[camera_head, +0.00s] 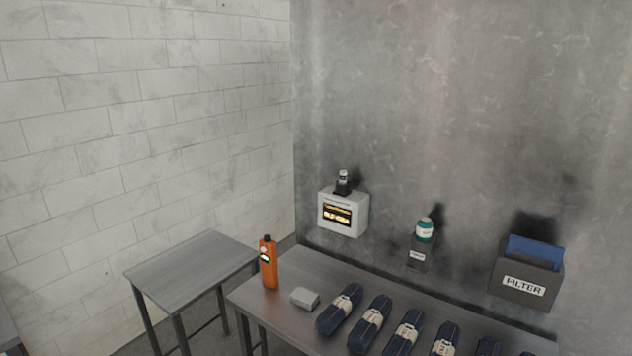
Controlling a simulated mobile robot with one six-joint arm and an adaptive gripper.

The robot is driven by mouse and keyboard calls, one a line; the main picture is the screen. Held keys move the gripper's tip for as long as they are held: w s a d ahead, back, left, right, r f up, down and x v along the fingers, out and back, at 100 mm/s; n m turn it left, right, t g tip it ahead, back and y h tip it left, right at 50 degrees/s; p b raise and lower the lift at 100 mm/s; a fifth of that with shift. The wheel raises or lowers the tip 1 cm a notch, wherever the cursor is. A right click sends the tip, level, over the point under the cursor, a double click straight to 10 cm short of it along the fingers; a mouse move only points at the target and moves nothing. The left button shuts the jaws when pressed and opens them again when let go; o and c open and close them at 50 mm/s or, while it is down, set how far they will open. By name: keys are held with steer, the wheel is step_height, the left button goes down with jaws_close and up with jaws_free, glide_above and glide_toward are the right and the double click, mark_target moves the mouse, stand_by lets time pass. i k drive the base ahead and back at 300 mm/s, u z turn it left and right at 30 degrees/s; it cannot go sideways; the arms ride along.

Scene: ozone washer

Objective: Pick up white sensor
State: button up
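It is not certain which thing is the white sensor. A white box (343,213) with a lit, yellowish display is mounted on the dark wall above the table. A small white-topped device in a black holder (342,187) stands on top of that box. My gripper is not in view.
Several dark blue rolled bundles with pale bands (340,309) lie in a row on the table. A teal-and-white bottle (424,230) sits in a dark wall holder. A bin labelled FILTER (524,285) holds something blue. An empty side table (190,268) stands at left.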

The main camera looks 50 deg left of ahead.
mark_target(342, 172)
steer(key=u, duration=1.55)
steer(key=k, duration=0.95)
steer(key=i, duration=0.7)
